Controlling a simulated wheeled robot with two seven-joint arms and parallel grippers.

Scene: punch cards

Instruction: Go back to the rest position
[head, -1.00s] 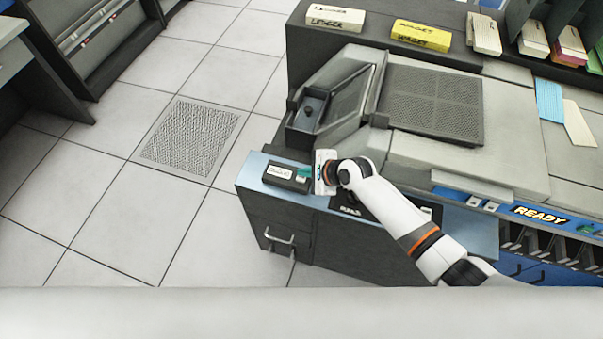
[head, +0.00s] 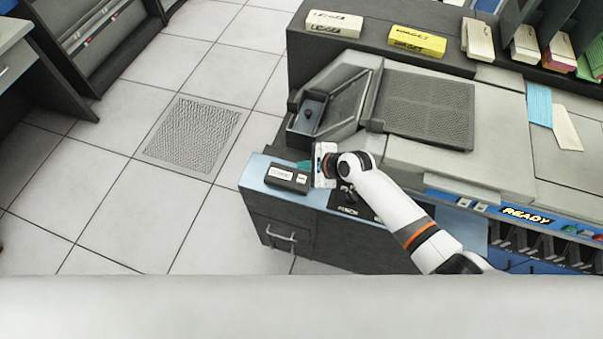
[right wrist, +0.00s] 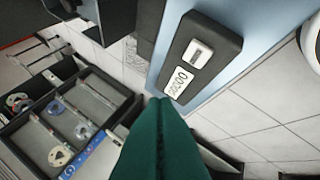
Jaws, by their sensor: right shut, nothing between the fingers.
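My right arm reaches in from the lower right of the head view. Its gripper (head: 306,165) is above the blue-topped ledge of the card machine (head: 430,165), just right of a small dark box (head: 287,178) with a label. In the right wrist view the green fingers (right wrist: 160,125) are pressed together with nothing between them. The dark box (right wrist: 203,55) shows beyond the fingertips there, with a number display and a pale button; the fingers look apart from it. My left gripper is in neither view.
A yellow card box (head: 417,40) and a white one (head: 334,23) sit on the dark shelf behind the machine. Blue cards (head: 540,104) lie at the right. A lit READY panel (head: 526,215) is on the machine's front. The tiled floor (head: 120,205) at left is clear.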

